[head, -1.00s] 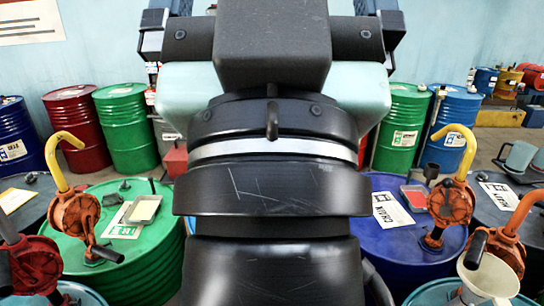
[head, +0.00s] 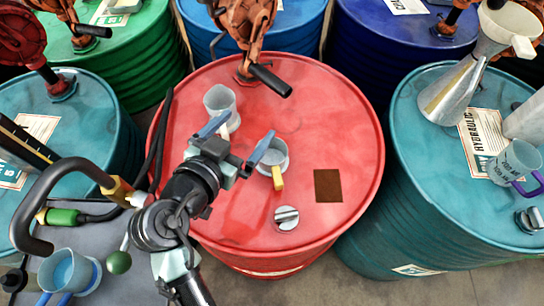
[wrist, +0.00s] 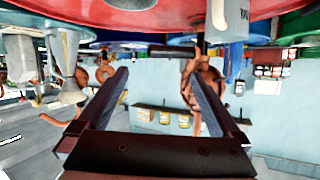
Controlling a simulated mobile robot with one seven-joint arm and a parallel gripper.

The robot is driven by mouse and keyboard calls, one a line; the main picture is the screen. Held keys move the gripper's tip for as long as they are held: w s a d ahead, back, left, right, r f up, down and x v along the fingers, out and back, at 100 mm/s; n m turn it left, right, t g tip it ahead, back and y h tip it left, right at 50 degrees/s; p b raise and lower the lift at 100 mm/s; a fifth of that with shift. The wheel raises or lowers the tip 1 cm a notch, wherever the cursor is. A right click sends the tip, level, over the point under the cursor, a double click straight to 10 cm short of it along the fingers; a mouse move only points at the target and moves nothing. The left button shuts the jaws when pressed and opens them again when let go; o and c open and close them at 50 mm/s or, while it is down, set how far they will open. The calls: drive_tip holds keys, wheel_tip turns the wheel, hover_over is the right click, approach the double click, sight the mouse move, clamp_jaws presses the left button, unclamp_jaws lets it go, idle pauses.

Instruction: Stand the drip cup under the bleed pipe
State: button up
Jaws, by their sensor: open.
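A clear grey cup with a yellow handle (head: 272,160) stands on the red drum (head: 335,125). A taller grey cup (head: 220,103) stands behind it on the left. A grey cup with a blue handle (head: 68,272) is at the lower left. I cannot tell which is the drip cup. A dark bent pipe with brass fittings (head: 58,170), perhaps the bleed pipe, arches above the lower-left cup. My gripper (head: 249,126) is open and empty over the drum, its fingers appearing between the two drum cups. The wrist view also shows it (wrist: 156,72), with a printed cup (wrist: 227,20) at top right.
An orange hand pump (head: 245,25) rises at the drum's back. A silver cap (head: 286,218) and brown square (head: 328,185) are on the drum's front. Teal drums flank it; the right one bears a metal funnel (head: 450,90). The drum's right side is clear.

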drive_tip(key=g+h+b, duration=0.1)
approach(269, 153)
drive_tip(key=w, duration=0.1)
drive_tip(key=w+d+f, duration=0.1)
drive_tip(key=shift+w+d+f+m, duration=0.2)
drive_tip(key=shift+w+f+m, duration=0.05)
drive_tip(key=shift+w+m, duration=0.1)
drive_tip(key=shift+p+x, duration=0.5)
drive_tip(key=shift+x, duration=3.05)
